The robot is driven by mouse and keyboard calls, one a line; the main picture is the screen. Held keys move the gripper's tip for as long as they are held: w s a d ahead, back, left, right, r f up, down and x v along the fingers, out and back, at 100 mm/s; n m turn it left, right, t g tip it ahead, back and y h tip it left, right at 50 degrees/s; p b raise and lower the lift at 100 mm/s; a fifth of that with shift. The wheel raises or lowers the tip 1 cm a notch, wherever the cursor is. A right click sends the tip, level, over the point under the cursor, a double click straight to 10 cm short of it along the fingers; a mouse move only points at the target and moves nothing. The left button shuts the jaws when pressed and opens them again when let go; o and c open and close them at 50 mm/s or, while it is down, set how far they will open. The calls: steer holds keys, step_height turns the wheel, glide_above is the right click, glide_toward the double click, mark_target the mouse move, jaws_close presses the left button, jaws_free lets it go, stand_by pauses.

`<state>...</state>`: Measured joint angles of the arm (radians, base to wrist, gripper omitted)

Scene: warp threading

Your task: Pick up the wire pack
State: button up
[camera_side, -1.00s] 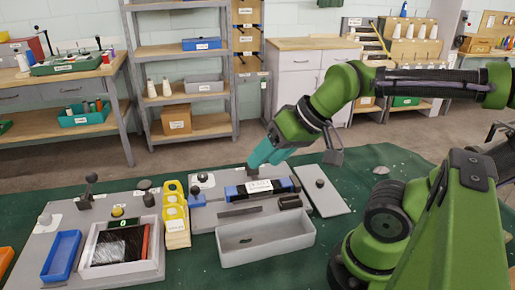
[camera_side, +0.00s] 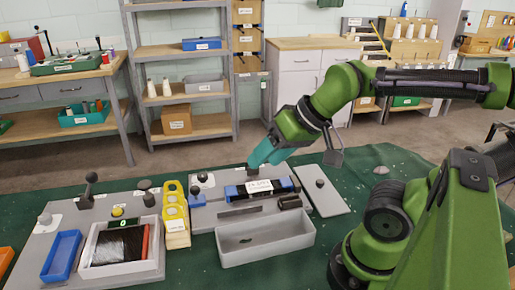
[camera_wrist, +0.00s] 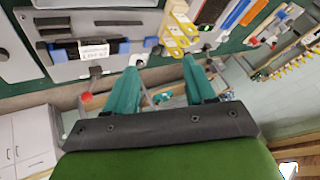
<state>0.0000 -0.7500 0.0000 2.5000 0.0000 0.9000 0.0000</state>
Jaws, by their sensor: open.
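No item in view is legibly marked as the wire pack. The likeliest one is a blue and dark block with a white label (camera_side: 258,187), lying on the grey board at the centre of the bench. It also shows in the wrist view (camera_wrist: 95,50), upper left. My gripper (camera_side: 256,161) has teal fingers and is above the back of that board, behind the block. In the wrist view my gripper (camera_wrist: 160,62) has its two fingers wide apart with nothing between them. The block is outside the fingers, to their left.
Further left are a framed box of dark strands (camera_side: 97,266) and a blue tray (camera_side: 62,255). A flat grey plate (camera_side: 328,202) lies to the right.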

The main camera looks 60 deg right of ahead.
steer(key=o, duration=0.4)
steer(key=n+g+h, duration=0.2)
steer(key=n+g, duration=0.5)
steer(key=n, duration=0.6)
glide_above(261, 185)
step_height(261, 185, down, 4)
steer(key=f, duration=0.1)
step_height(261, 185, down, 10)
steer(key=shift+s+a+f, duration=0.1)
steer(key=shift+s+a, duration=0.05)
steer(key=shift+f, duration=3.05)
